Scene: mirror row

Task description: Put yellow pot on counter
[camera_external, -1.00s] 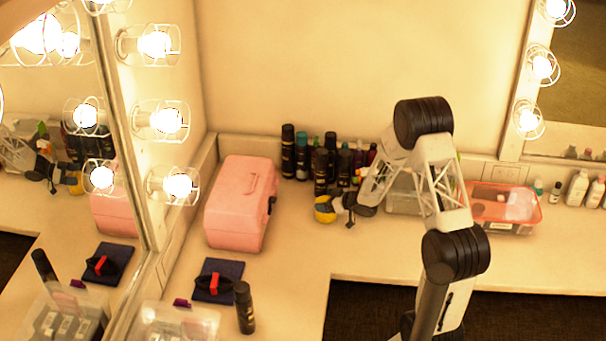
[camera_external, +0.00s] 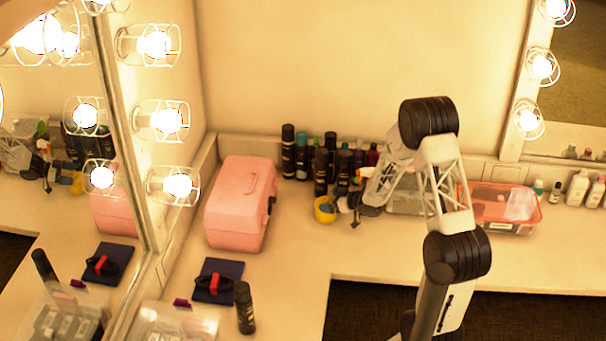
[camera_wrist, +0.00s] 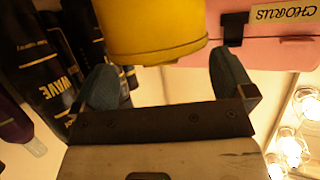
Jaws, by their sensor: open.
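The yellow pot (camera_external: 324,209) stands on the counter (camera_external: 290,235) between the pink case and my arm. It also shows large at the top of the wrist view (camera_wrist: 155,30), partly cut off by the frame edge. My gripper (camera_external: 345,208) is just to the right of the pot in the external view, low over the counter. In the wrist view my gripper (camera_wrist: 165,85) is open, with its two fingers apart and the pot beyond the gap. The pot is not held; whether a finger touches it I cannot tell.
A pink case (camera_external: 240,205) stands left of the pot. Several dark bottles (camera_external: 320,165) stand behind it against the wall. A clear bin with an orange rim (camera_external: 512,228) is at the right. Bare counter lies in front of the pot.

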